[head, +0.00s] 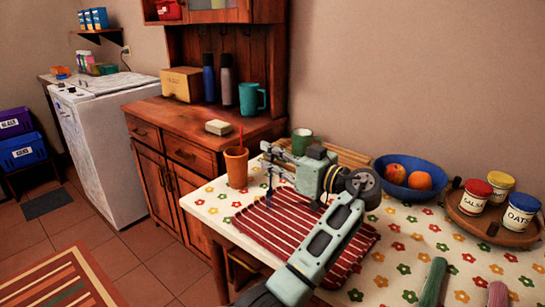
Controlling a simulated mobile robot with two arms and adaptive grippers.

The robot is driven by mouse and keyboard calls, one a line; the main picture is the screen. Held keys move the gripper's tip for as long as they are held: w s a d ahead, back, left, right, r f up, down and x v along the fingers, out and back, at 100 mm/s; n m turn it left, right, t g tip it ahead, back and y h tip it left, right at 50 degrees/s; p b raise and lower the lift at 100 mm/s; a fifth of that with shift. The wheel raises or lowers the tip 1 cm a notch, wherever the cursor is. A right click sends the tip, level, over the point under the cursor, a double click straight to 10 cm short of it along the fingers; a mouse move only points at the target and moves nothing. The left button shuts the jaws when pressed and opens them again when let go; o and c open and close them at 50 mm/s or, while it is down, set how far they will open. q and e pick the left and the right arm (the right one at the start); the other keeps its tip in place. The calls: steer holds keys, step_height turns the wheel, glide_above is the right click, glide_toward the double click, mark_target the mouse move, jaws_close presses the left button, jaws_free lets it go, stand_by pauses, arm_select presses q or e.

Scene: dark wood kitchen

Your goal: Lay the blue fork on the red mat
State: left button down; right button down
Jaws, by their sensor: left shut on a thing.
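The red mat (334,262) has white stripes and lies on the table's flowered cloth; my left arm crosses over it and hides part of it. My left gripper (268,163) is over the mat's far left part, fingers pointing left. It is shut on a thin blue item that looks like the blue fork (269,185), hanging downward below the fingers. The fork is small here, and I cannot tell whether its lower end touches the mat. My right gripper is not in view.
An orange cup (236,168) with a red straw stands just left of my gripper. A green mug (302,140) and a wooden board (352,158) are behind it. A blue bowl (408,188) of fruit and a round tray (462,217) with jars stand to the right.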

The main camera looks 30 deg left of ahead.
arm_select(q)
steer(key=c, duration=2.2)
jaws_free()
steer(key=shift+o, duration=1.3)
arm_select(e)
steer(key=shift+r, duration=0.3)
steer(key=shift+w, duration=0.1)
